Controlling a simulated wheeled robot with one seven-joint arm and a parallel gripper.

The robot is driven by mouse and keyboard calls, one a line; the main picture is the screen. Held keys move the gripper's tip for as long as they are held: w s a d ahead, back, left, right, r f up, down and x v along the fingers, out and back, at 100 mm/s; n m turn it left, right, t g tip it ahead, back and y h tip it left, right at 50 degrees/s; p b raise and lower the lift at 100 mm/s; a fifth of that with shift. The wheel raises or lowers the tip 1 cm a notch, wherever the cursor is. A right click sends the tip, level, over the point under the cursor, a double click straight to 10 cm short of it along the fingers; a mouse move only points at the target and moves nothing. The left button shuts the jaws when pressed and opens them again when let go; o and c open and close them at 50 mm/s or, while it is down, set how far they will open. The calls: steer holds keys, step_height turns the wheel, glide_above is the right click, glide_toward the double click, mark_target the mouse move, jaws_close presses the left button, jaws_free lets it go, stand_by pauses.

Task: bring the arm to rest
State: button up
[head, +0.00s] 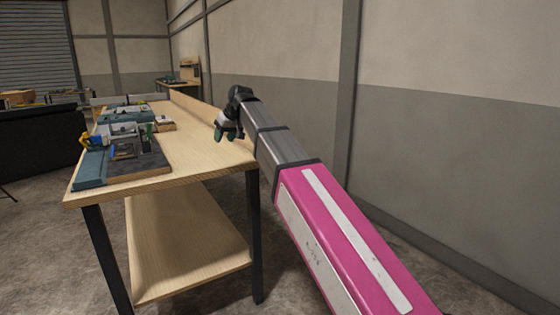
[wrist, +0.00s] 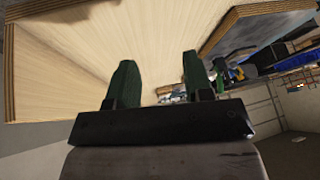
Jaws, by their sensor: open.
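My arm reaches out from the lower right of the head view, and my gripper (head: 224,136) hangs at its end over the right side of the wooden workbench (head: 205,150). In the wrist view my gripper (wrist: 160,80) shows two green fingers set well apart. Nothing is between the fingers. The bare benchtop (wrist: 90,40) fills the upper left of that view. The console (head: 120,165) with small parts on it lies on the left part of the bench, apart from my gripper.
A blue-grey case (head: 125,114) and a small wooden block (head: 163,124) stand farther back on the bench. A lower shelf (head: 185,250) runs under it. A grey wall (head: 450,160) stands to the right of my arm. The benchtop's right part is clear.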

steer(key=s+d+f+m+h, duration=0.1)
steer(key=s+d+f+m, duration=0.1)
steer(key=d+f, duration=0.95)
steer(key=s+d+f+m+h, duration=0.1)
steer(key=d+f+m+h, duration=0.1)
steer(key=d+f, duration=0.9)
steer(key=s+d+f+m+g, duration=0.1)
steer(key=s+d+f, duration=0.4)
steer(key=f, duration=0.3)
steer(key=s+d+f+m+g+h, duration=0.1)
steer(key=s+d+f, duration=0.5)
steer(key=f, duration=0.2)
steer(key=s+d+f+m+g+h, duration=0.1)
steer(key=s+d+f+m, duration=0.1)
steer(key=s+d+f, duration=0.4)
step_height(320, 180, down, 2)
steer(key=shift+s+f, duration=0.2)
steer(key=shift+s, duration=0.1)
steer(key=shift+a, duration=0.1)
steer(key=shift+c, duration=0.4)
